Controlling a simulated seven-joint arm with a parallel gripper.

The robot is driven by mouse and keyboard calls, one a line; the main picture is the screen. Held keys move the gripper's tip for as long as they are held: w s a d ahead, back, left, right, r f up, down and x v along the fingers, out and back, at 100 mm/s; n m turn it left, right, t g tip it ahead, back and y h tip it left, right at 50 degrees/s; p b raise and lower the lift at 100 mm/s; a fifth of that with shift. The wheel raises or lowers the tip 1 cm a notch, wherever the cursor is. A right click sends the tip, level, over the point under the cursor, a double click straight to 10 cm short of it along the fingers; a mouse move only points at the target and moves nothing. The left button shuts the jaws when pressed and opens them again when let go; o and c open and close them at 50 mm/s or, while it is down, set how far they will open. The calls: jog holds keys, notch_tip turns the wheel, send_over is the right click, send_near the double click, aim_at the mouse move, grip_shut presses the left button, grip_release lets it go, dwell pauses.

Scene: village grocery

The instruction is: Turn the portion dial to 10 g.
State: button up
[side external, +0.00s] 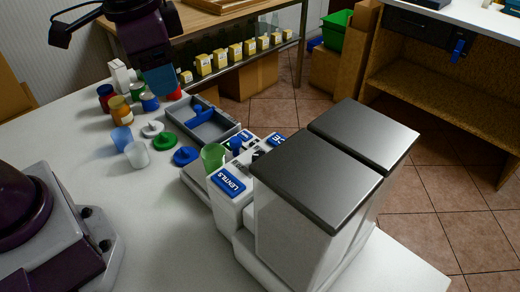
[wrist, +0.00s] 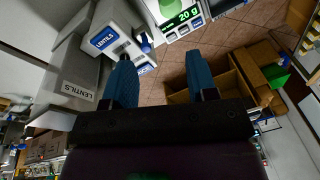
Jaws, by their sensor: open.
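The dispenser unit (side external: 228,190) with the blue LENTILS label stands at the front of a two-bin machine on the white table. In the wrist view, a lit green display (wrist: 182,16) reads 20 g. I cannot clearly make out the portion dial in either view. A small dark round part (side external: 258,154) shows beside the dispenser, but I cannot tell whether it is the dial. My gripper (side external: 160,80) is open and empty, above the table to the left of the machine. Its two teal fingers stand apart in the wrist view (wrist: 160,60).
Jars, cups and lids crowd the table's left back, below my gripper. Two tall dark-lidded bins (side external: 318,165) stand right.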

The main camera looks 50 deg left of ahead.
aim_at(260, 156)
jog(key=w+d+f+m+g, duration=0.2)
jog(key=w+d+m, duration=0.6)
jog(key=d, duration=0.4)
jog(key=shift+h, duration=0.4)
notch_tip(260, 156, down, 12)
jog(key=shift+w, duration=0.15)
jog(key=c, duration=0.9)
jog(key=shift+c, duration=0.2)
